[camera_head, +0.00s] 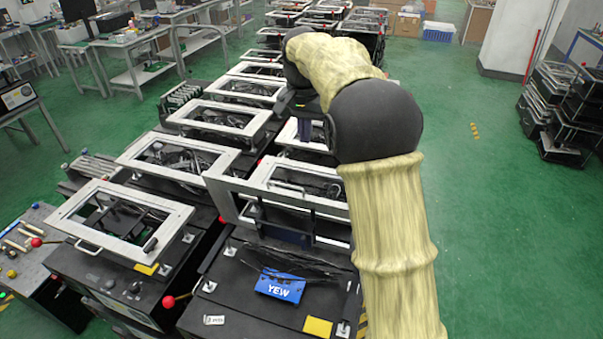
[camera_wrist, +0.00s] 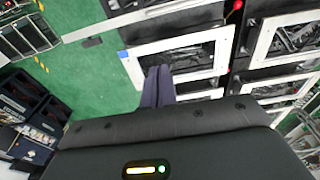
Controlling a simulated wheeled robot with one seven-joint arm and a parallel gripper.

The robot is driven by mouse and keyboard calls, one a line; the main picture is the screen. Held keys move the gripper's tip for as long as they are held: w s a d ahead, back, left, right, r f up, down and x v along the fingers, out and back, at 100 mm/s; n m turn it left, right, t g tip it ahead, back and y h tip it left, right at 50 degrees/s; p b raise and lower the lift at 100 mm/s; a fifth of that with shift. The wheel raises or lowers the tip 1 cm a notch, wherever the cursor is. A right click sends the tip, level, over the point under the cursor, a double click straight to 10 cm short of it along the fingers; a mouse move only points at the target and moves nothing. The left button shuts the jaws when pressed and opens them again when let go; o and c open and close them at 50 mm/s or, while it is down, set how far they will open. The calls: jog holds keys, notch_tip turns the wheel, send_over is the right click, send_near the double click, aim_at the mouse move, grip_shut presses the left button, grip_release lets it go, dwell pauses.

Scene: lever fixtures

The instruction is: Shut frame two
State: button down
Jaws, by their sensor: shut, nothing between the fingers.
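Several white rectangular frames sit on black fixtures in two rows, and I cannot tell by any mark which is frame two. The front right fixture, with a blue YEW tag (camera_head: 280,286), has its frame (camera_head: 220,196) raised and standing up at its back edge. The front left frame (camera_head: 121,217) lies roughly level above its fixture. My gripper (camera_head: 318,135) is partly hidden by my arm, above the right row beyond the raised frame. In the wrist view my gripper (camera_wrist: 158,84) is shut and empty, its fingers overlapping the near edge of a white frame (camera_wrist: 133,68).
Red ball levers (camera_head: 168,301) stick out beside the front fixtures. A tool bench (camera_head: 28,250) stands at the left. Black stacked fixtures (camera_head: 565,110) stand at the far right. The green floor (camera_head: 490,200) right of my arm is mostly clear.

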jog(key=shift+s+a+f+p, duration=0.15)
jog(key=shift+s+f+p, duration=0.45)
jog(key=shift+f, duration=1.25)
jog(key=shift+s+a+f+p, duration=0.2)
jog(key=shift+f+p, duration=0.65)
jog(key=shift+f, duration=0.95)
jog(key=shift+s+a+f+p, duration=0.15)
jog(key=shift+s+f+p, duration=0.4)
jog(key=shift+f, duration=1.3)
jog(key=shift+w+f, duration=0.15)
jog(key=shift+f, duration=0.1)
